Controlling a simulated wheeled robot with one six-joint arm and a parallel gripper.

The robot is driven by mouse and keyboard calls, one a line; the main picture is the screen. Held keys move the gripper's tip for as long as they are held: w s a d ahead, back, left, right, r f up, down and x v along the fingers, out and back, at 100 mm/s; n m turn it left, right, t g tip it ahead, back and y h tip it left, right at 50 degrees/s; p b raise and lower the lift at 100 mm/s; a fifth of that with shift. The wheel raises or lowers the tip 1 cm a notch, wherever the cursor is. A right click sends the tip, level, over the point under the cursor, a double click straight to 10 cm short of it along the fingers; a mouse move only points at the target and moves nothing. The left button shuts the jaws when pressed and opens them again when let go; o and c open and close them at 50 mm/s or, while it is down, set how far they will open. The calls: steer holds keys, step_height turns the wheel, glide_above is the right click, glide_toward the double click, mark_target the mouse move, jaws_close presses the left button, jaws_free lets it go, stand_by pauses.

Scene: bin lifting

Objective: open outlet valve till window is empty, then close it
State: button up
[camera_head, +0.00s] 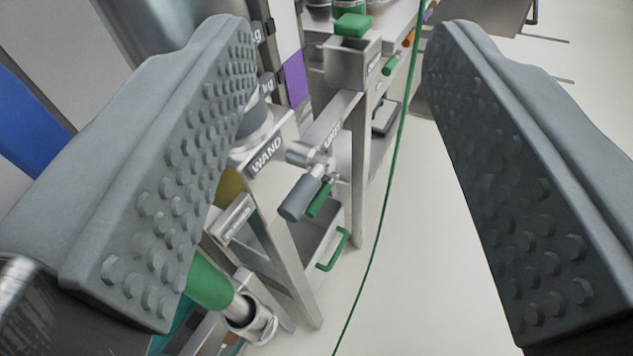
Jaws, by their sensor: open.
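My gripper (338,36) is open and empty, with one grey studded finger on each side of the picture. Between the fingers, farther off, is a metal fitting (312,155) on a steel frame, with a grey cylindrical handle (300,198) and a green handle (320,200) beside it. I cannot tell for sure whether this is the outlet valve. The fingers look apart from it. No window can be made out clearly; the left finger hides part of the equipment.
A frame labelled WAND (266,153) stands behind the left finger. A thick green grip (207,284) is low left. A steel box with a green block (351,25) is at the back. A thin green cable (390,165) runs down the middle. The floor (430,240) right of it is clear.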

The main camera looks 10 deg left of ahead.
mark_target(322, 203)
steer(key=w+d+f+m+g+y, duration=0.1)
steer(key=w+d+f+y, duration=0.1)
steer(key=w+f, duration=0.75)
steer(key=w+d+f+m+y, duration=0.1)
steer(key=w+d+f+m, duration=0.15)
steer(key=w+f, duration=0.75)
step_height(322, 203, down, 27)
steer(key=s+m+g+y, duration=0.1)
steer(key=m+g+y, duration=0.35)
steer(key=y, duration=0.35)
steer(key=shift+t, duration=0.45)
steer(key=x, duration=1.6)
steer(key=shift+w+d+f, duration=0.15)
steer(key=shift+w+f, duration=0.25)
steer(key=shift+f, duration=0.05)
jaws_close()
